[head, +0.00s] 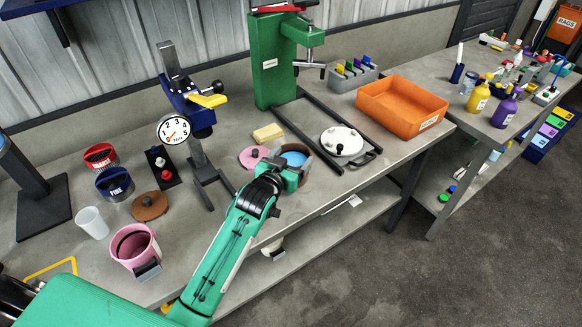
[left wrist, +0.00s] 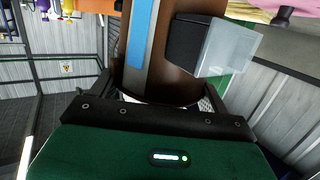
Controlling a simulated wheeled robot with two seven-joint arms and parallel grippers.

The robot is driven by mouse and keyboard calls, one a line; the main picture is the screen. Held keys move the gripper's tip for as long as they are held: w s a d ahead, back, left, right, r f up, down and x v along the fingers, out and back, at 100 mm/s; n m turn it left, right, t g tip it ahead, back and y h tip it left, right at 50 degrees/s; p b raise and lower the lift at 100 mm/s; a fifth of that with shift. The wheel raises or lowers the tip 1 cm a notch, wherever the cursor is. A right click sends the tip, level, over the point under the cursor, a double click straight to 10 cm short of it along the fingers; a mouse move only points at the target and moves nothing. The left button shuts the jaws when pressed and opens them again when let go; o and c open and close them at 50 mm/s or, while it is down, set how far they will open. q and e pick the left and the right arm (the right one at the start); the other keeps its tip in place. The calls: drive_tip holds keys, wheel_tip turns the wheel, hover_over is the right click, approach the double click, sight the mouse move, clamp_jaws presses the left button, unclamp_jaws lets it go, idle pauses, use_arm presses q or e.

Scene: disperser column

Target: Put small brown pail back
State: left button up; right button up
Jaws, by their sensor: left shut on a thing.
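The small brown pail (head: 307,168) is at the front middle of the grey bench, with a light blue round top surface showing inside its rim. My left gripper (head: 287,174) is shut on its near side and hides part of it. In the left wrist view the pail's curved brown wall (left wrist: 150,82) stands between the fingers of my left gripper (left wrist: 160,92), with a blue stripe, a black block and a clear holder on it. Whether its bottom touches the bench is hidden. My right gripper is not in view.
A pink disc with a dark knob (head: 253,157) and a yellow block (head: 268,133) lie beside the pail. A black frame with a white lid (head: 341,141) is to its right.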

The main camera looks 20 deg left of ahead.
sight(299, 157)
use_arm(q)
drive_tip(key=shift+f, duration=1.7)
drive_tip(key=shift+f, duration=0.1)
drive_tip(key=o, duration=1.7)
drive_tip(key=shift+f, duration=0.1)
drive_tip(key=s, duration=0.4)
drive_tip(key=s+a+r, duration=0.1)
drive_tip(key=s, duration=0.3)
drive_tip(key=s+r+b, duration=0.1)
drive_tip(key=s, duration=0.2)
drive_tip(key=shift+s+a, duration=0.25)
drive_tip(key=shift+s, duration=0.15)
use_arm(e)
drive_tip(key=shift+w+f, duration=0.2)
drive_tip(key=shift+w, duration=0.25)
